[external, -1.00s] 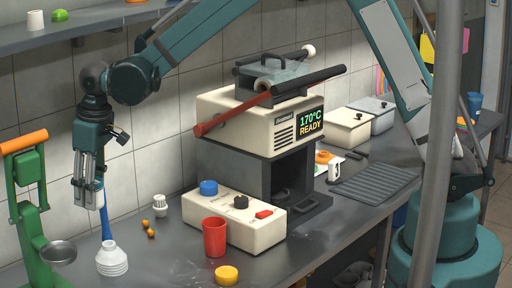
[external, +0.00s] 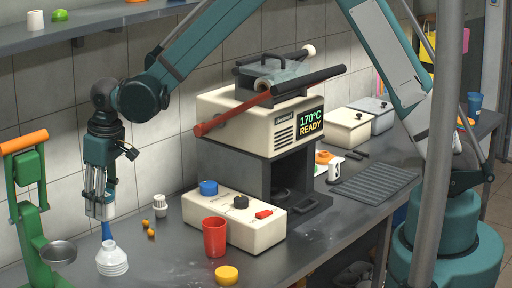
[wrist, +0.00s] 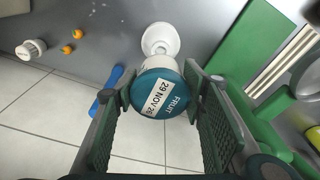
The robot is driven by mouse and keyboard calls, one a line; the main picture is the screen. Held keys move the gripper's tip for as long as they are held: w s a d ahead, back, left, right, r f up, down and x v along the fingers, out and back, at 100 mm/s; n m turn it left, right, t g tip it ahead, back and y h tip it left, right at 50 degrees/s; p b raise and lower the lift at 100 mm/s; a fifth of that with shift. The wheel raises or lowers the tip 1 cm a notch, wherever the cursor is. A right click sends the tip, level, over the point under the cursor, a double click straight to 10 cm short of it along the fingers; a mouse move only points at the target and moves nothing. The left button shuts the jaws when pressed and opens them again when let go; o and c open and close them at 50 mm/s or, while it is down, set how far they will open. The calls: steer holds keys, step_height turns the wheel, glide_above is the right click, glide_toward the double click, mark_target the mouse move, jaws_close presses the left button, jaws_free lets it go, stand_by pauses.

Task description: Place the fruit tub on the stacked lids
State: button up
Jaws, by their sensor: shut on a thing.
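My gripper (wrist: 165,100) is shut on the fruit tub (wrist: 157,93), a small round tub with a teal lid and a white label reading FRUIT 29 NOV. In the external view, my gripper (external: 97,200) points down and holds the tub in the air, largely hidden by the fingers. The stacked lids appear to be the white ringed stack (external: 112,260) with a narrower top, on the counter below and slightly right of my gripper. In the wrist view, the white stack (wrist: 160,38) shows just beyond the tub, partly hidden by it.
A green press with an orange handle (external: 25,143) stands close on the left, with a metal dish (external: 59,253). A blue-handled tool (wrist: 106,90) is beside the tub. Orange balls (external: 150,233), a white ribbed piece (external: 160,205) and a red cup (external: 214,237) are to the right.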

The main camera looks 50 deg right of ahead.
mark_target(107, 194)
steer(key=shift+f, duration=2.1)
steer(key=shift+f, duration=1.9)
steer(key=shift+f, duration=0.15)
steer(key=o, duration=1)
steer(key=shift+r, duration=0.2)
steer(key=shift+s+d+r, duration=0.1)
steer(key=shift+s+r, duration=0.2)
steer(key=shift+r, duration=1.65)
steer(key=shift+s+d+r, duration=0.1)
steer(key=shift+s+r, duration=0.15)
steer(key=shift+r, duration=1.75)
steer(key=shift+s+d+r, duration=0.1)
steer(key=shift+s+r, duration=0.2)
steer(key=shift+r, duration=1.65)
